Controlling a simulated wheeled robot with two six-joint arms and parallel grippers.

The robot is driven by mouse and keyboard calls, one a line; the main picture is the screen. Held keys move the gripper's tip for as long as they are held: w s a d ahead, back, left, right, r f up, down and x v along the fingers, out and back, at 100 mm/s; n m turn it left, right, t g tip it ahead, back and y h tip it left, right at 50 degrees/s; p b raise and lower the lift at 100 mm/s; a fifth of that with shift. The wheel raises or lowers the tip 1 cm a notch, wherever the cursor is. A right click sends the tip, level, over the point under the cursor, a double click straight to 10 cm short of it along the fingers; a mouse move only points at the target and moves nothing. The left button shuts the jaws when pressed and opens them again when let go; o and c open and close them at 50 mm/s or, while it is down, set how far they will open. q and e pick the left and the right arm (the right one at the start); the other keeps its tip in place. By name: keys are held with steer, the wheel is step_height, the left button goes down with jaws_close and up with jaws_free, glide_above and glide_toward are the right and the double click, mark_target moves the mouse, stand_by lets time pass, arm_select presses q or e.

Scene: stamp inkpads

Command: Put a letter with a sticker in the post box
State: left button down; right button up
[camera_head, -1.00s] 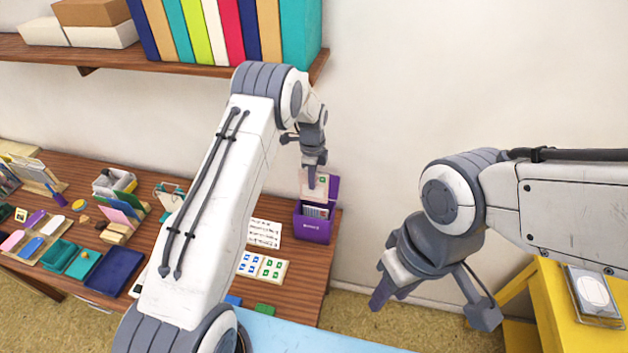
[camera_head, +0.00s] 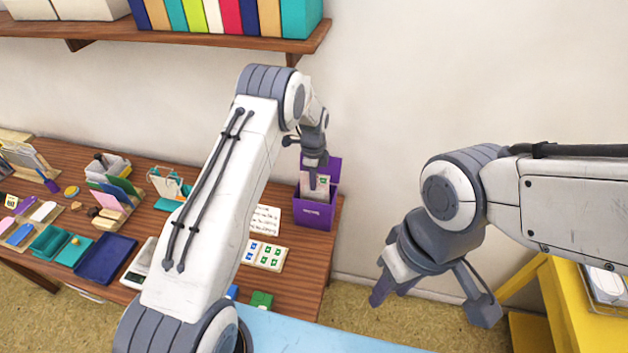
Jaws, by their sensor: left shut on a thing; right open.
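My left gripper (camera_head: 315,183) is shut on a pale letter (camera_head: 307,186) with a small green sticker. It holds the letter upright at the mouth of the purple post box (camera_head: 313,213), with the letter's lower part inside the box. The purple lid (camera_head: 335,167) stands open at the back of the box. Whether the letter touches the box floor cannot be seen. My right gripper (camera_head: 430,302) is open and empty, well to the right of the table.
A sticker sheet (camera_head: 264,254) with blue and green stickers and a written card (camera_head: 265,219) lie left of the box. Trays, inkpads and a blue tray (camera_head: 105,259) fill the table's left. A shelf (camera_head: 200,40) hangs above. A yellow stand (camera_head: 560,310) is at right.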

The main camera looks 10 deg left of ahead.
arm_select(q)
steer(key=c, duration=0.9)
jaws_free()
steer(key=shift+c, duration=0.2)
steer(key=shift+r+p, duration=1.7)
steer(key=shift+r, duration=1.3)
